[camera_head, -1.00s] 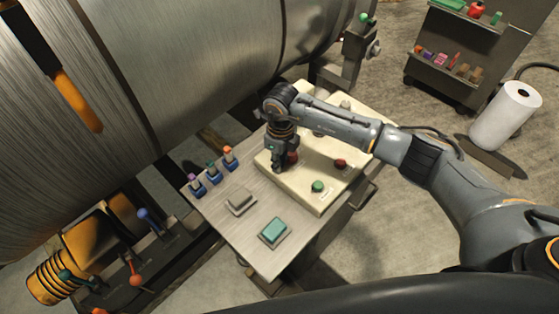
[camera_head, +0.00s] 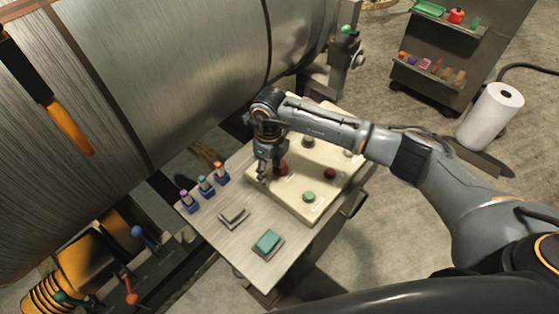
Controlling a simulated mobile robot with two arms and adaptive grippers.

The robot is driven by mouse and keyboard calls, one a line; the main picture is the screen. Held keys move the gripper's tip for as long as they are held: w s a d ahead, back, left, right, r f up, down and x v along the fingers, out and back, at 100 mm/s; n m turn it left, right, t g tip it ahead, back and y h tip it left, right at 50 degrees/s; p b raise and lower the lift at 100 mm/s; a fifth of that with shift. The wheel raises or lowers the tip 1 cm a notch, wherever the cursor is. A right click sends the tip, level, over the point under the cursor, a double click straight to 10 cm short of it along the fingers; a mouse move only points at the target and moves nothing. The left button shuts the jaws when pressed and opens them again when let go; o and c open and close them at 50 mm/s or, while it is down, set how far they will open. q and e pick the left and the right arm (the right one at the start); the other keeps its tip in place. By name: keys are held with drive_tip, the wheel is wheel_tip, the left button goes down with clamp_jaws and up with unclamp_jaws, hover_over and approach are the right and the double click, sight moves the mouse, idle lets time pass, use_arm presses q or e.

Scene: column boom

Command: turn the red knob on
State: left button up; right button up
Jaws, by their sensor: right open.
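A cream control box (camera_head: 302,206) sits on a metal table. A red knob (camera_head: 283,168) on its left part shows just right of my right gripper's fingers. A darker red knob or button (camera_head: 330,173) is further right on the box, and a green one (camera_head: 309,197) is near its front corner. My right gripper (camera_head: 268,174) points down over the box's left edge, open, with its fingers close beside the red knob. I cannot tell whether they touch it. Part of the box is hidden by my right arm. My left gripper is not in view.
On the table are a teal button (camera_head: 267,241), a grey button (camera_head: 233,215) and small coloured switches (camera_head: 205,184). A large metal cylinder (camera_head: 190,70) fills the upper left. A cart (camera_head: 455,50) and a white roll (camera_head: 490,115) stand on the right.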

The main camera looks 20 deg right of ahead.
wheel_tip(320, 180, up, 13)
drive_tip(key=p, duration=0.5)
drive_tip(key=shift+w+d, duration=0.15)
idle(0.8)
drive_tip(key=shift+f, duration=0.1)
wheel_tip(320, 180, up, 12)
idle(0.9)
drive_tip(key=shift+w+d, duration=0.1)
